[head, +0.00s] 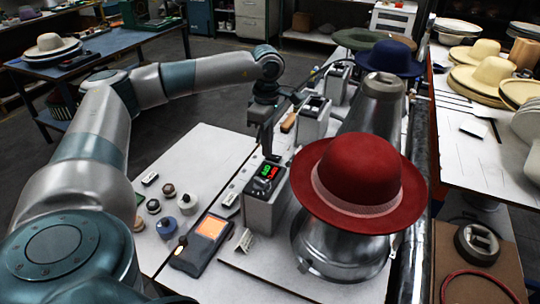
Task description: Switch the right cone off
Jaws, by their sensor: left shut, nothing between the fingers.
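The nearest metal cone (340,254), at the right of the bench, wears a red felt hat (360,180) with a pale band. Its grey control box (264,212) stands just left of it, with a lit green and red panel (266,171) on top. Two similar boxes, a middle one (312,124) and a far one (338,84), stand behind. A second cone (377,104) stands behind the red hat. My left gripper (267,152) is shut and empty, pointing down at the back edge of the lit panel; I cannot tell whether it touches. My right gripper is not in view.
A handheld device with an orange screen (210,228) and several small knobs lie left of the box. A blue hat (390,59) and an olive hat (372,38) are farther back. A side table (490,150) with straw hats bounds the right.

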